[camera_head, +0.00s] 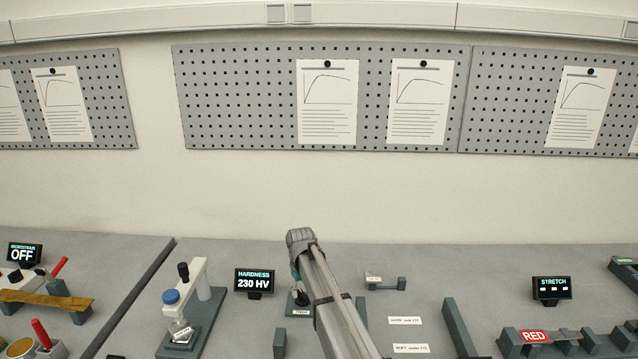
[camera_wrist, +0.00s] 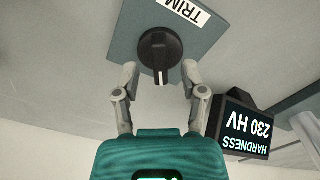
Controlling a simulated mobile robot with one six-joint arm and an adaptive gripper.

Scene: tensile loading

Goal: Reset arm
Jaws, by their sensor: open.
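My gripper (camera_wrist: 160,67) is open and empty in the wrist view, its two fingers apart. A round black knob (camera_wrist: 158,45) with a pale pointer line shows just past the fingertips, roughly centred between them. I see no clear contact, and the height gap cannot be told. The knob sits on a grey plate (camera_wrist: 122,40) labelled TRIM. In the head view my arm reaches over the bench, and only a sliver of the teal gripper body shows beside it, above the TRIM plate (camera_head: 301,312). The fingers are mostly hidden there.
A HARDNESS display (camera_head: 254,281) reading 230 HV stands left of the arm, close to my gripper in the wrist view. A hardness tester (camera_head: 200,285) stands further left. A small grey stand (camera_head: 386,284) is right of the arm. A STRETCH display (camera_head: 552,289) is far right.

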